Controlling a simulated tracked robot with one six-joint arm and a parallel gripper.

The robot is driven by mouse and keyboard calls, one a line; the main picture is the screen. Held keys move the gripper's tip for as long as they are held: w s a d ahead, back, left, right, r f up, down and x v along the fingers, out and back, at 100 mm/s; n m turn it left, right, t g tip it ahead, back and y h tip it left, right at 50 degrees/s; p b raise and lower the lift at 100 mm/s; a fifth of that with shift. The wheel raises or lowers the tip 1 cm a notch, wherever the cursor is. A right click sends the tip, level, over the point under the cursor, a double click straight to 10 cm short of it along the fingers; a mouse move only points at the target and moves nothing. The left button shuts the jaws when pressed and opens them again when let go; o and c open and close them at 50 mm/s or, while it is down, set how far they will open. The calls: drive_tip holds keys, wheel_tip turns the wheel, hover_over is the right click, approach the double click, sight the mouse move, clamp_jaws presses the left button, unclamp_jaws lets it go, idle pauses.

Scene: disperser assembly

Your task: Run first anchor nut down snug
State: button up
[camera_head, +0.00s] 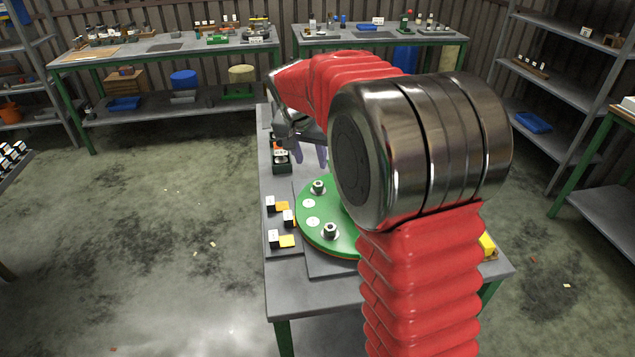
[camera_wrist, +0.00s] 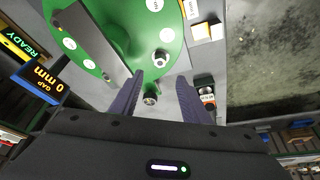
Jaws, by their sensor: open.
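A round green plate (camera_head: 312,240) lies on the bench, and it fills the upper left of the wrist view (camera_wrist: 90,20). Two anchor nuts on studs show on it in the head view, a far one (camera_head: 318,187) and a near one (camera_head: 330,231). My gripper (camera_head: 322,155) is open above the plate's far edge. In the wrist view one nut (camera_wrist: 150,98) shows between the spread purple fingers (camera_wrist: 159,78), closer to the left finger. Another nut (camera_wrist: 161,58) shows beyond the fingertips. I cannot tell the fingers' height above the nut. My arm hides the plate's right side.
Small labelled blocks with yellow parts (camera_head: 287,241) lie left of the plate. A dark box with a labelled part (camera_head: 281,160) stands near my gripper, also beside the right finger in the wrist view (camera_wrist: 207,96). A display (camera_wrist: 45,82) reads gap 0 mm.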

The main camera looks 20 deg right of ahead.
sight(318, 185)
drive_tip(key=shift+w+d+f, duration=0.1)
drive_tip(key=shift+w+f, duration=0.05)
drive_tip(key=shift+w, duration=0.05)
drive_tip(key=shift+f, duration=0.1)
drive_tip(key=x, duration=1.3)
drive_tip(key=shift+d+f, duration=0.2)
drive_tip(key=shift+f, duration=0.05)
drive_tip(key=shift+c, duration=0.2)
